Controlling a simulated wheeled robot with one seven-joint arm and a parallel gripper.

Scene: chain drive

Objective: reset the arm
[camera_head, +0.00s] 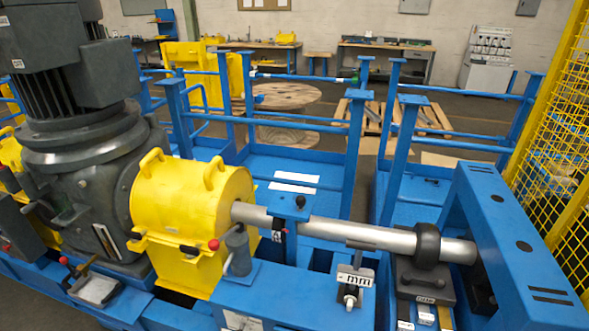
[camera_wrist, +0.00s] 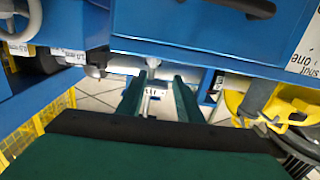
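My gripper (camera_wrist: 158,84) shows in the wrist view, with two dark green fingers reaching away from the camera. The fingers stand apart with a gap between them, and nothing is held. Through the gap I see tiled floor and a small white labelled part, which look farther off. A blue panel (camera_wrist: 205,35) fills the top of the wrist view, beyond the fingers. My arm and gripper do not show in the head view.
In the head view a steel shaft (camera_head: 335,229) runs from a yellow housing (camera_head: 190,205) to a blue frame (camera_head: 505,225), with a black collar (camera_head: 427,245) on it. A large grey motor (camera_head: 75,140) stands left. Blue railings stand behind; yellow mesh (camera_head: 560,130) stands right.

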